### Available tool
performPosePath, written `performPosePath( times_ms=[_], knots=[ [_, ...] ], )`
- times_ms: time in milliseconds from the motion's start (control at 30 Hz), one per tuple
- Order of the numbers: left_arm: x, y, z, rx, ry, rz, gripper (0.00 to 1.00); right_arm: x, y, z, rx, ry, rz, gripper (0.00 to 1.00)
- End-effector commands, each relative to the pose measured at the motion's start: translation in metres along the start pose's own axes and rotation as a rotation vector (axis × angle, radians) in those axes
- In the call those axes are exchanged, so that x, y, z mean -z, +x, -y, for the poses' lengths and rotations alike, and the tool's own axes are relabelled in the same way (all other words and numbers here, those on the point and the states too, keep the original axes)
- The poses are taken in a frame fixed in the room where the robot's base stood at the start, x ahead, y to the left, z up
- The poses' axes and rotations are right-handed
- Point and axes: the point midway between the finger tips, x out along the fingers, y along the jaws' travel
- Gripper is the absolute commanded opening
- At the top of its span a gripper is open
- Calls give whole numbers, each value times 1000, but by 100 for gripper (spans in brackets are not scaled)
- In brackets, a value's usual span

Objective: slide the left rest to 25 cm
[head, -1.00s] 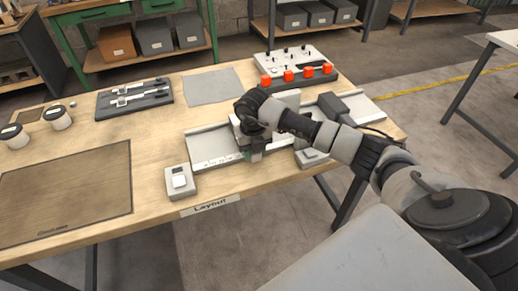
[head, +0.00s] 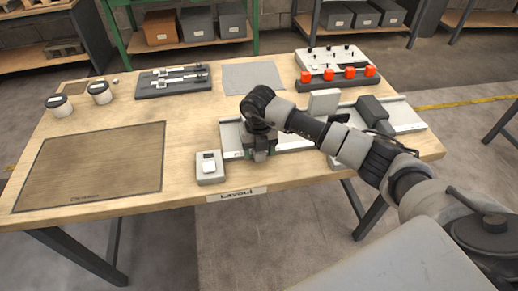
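The rail (head: 231,134) with a scale along its front edge lies across the right half of the table. The left rest (head: 248,153), a small block with green on it, sits near the rail's left end. My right gripper (head: 262,153) points down onto this rest from above and appears shut on it; the arm and wrist hide much of the rest and the fingertips. The scale marks are too small to read. A dark block (head: 371,110) sits farther right on the rail. My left gripper is not in view.
A white block (head: 323,102) and a rack with orange-red knobs (head: 338,78) stand behind the rail. A brown mat (head: 92,165) lies at left.

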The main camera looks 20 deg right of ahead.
Motion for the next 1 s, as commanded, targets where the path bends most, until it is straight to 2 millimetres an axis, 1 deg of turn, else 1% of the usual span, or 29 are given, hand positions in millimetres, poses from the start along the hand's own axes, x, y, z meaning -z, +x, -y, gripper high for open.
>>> performPosePath(
  times_ms=[167,267,367,600,700,833,1000],
  knots=[
    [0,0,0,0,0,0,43,0,-2,0,1,0,0,62],
    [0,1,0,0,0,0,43,-1,-11,1,1,1,2,62],
    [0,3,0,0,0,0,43,-1,-27,1,0,0,4,62],
    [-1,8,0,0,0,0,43,-1,-76,0,-1,0,5,62],
    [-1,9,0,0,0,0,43,-1,-91,0,-1,1,3,62],
    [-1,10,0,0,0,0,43,0,-104,0,-1,0,1,62],
    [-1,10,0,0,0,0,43,0,-108,0,0,0,0,62]
  ],
)
